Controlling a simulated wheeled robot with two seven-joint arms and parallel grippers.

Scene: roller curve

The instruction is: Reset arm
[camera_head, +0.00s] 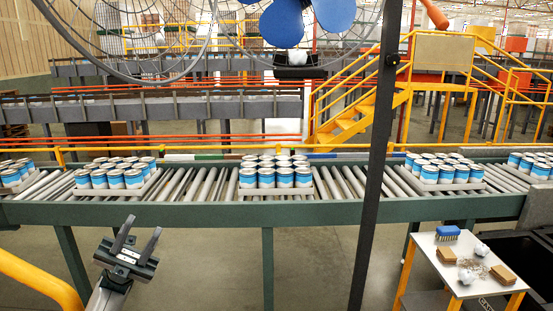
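My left gripper (136,244) is at the lower left in the head view, in front of the roller conveyor (340,211). Its two dark fingers point up and stand apart, with nothing between them. It is below the conveyor's near rail and apart from the cans. My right gripper does not show.
Trays of blue-and-white cans (275,178) stand on the rollers in several groups. A dark upright post (377,160) crosses the view right of centre. A small table (445,268) at the lower right holds a blue brush (447,233), brown blocks (503,274) and crumpled white pieces.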

